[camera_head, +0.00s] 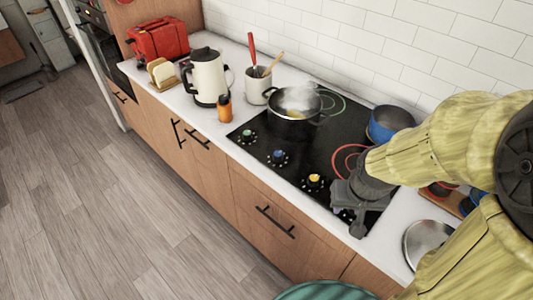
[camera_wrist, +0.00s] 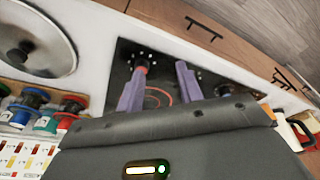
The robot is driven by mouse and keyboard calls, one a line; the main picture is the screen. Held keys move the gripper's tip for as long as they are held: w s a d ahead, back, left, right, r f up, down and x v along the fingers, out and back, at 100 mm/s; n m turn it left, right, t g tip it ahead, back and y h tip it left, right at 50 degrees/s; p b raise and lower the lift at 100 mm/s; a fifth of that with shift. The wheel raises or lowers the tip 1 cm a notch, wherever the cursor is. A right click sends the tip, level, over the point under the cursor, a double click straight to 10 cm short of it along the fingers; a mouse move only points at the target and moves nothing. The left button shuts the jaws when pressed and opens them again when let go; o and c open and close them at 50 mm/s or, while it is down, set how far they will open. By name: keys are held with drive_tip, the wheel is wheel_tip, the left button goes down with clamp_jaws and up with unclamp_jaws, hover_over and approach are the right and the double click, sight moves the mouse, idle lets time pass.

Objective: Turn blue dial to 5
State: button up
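The blue dial (camera_head: 278,156) is on the black cooktop (camera_head: 262,146), along its front edge between the green dial (camera_head: 248,135) and the yellow dial (camera_head: 315,181). White marks ring each dial; the blue dial's setting is too small to read. My gripper (camera_head: 352,212) is over the cooktop's front right corner, right of the blue dial and apart from it. In the wrist view, my gripper's two fingers (camera_wrist: 160,82) are spread and empty. A red dial (camera_wrist: 142,66) shows by the left fingertip; I cannot tell whether they touch. I cannot make out the blue dial there.
A steaming pan (camera_head: 293,105) and a blue pot (camera_head: 388,122) are on the back of the cooktop. An orange bottle (camera_head: 225,108) and a kettle (camera_head: 208,78) stand to the left. A metal lid (camera_head: 425,240) lies to the right.

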drive_tip(key=o, duration=0.3)
drive_tip(key=shift+o, duration=0.3)
drive_tip(key=shift+w+a+r, duration=0.1)
drive_tip(key=shift+w+r, duration=0.1)
drive_tip(key=shift+w, duration=0.15)
wheel_tip(320, 180, up, 5)
drive_tip(key=n+g+p, duration=0.3)
drive_tip(key=n+p, duration=0.6)
drive_tip(key=n, duration=0.1)
hover_over(278, 153)
drive_tip(key=shift+f, duration=0.1)
wheel_tip(278, 153, down, 17)
drive_tip(key=p, duration=0.5)
drive_tip(key=shift+f+p, duration=0.2)
drive_tip(key=shift+p, duration=0.2)
